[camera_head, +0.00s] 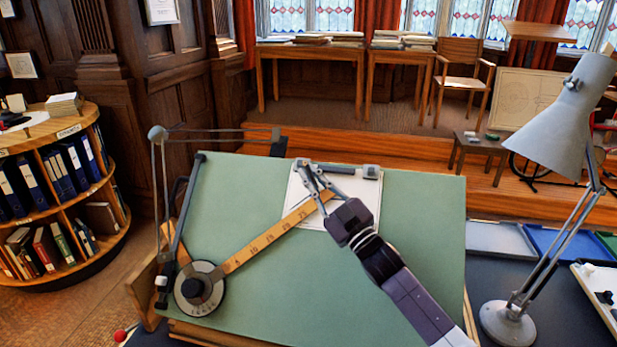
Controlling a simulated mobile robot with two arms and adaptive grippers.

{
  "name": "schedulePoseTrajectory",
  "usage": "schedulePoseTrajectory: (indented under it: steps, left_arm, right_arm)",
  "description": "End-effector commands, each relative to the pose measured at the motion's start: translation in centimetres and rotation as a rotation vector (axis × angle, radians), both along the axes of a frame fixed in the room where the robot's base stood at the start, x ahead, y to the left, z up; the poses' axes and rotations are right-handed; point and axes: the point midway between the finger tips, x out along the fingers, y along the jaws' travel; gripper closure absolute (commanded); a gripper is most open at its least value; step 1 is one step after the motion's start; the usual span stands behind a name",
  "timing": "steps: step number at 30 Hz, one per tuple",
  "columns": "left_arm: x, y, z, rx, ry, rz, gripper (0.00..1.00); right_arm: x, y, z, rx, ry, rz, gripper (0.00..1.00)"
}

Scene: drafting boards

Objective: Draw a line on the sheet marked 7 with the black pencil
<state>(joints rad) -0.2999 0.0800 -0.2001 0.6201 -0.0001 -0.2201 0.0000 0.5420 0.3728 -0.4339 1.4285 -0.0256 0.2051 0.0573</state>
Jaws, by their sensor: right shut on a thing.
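A white sheet (362,188) lies near the top of the green drafting board (420,235); I cannot read a number on it. My right gripper (303,166) reaches over the sheet from the lower right, its fingertips near the sheet's upper left corner. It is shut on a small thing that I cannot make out. I cannot clearly pick out the black pencil. The gripper and arm hide part of the sheet. My left gripper is not in view.
A wooden rule (262,244) with a round dial head (200,288) slants across the board up to the sheet. A grey clip (371,172) sits at the sheet's upper right. A grey desk lamp (560,120) stands at right, with trays (500,239) behind it. A bookshelf (85,262) stands left.

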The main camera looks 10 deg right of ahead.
Motion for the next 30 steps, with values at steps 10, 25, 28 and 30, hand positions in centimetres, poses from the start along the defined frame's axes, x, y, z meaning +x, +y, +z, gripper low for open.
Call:
schedulePoseTrajectory:
  steps: [10,25,28,30]
  left_arm:
    - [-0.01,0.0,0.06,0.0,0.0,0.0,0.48]
    - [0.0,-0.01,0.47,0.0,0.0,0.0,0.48]
    - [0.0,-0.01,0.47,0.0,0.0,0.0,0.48]
    - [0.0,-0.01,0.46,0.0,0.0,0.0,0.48]
  right_arm:
    - [0.13,-0.32,-0.06,-0.001,0.003,-0.003,1.0]
    - [0.32,-1.12,0.45,-0.001,0.004,-0.004,1.0]
    - [0.33,-1.18,0.47,-0.001,0.004,-0.004,1.0]
    - [0.33,-1.17,0.47,-0.001,0.003,-0.003,1.0]
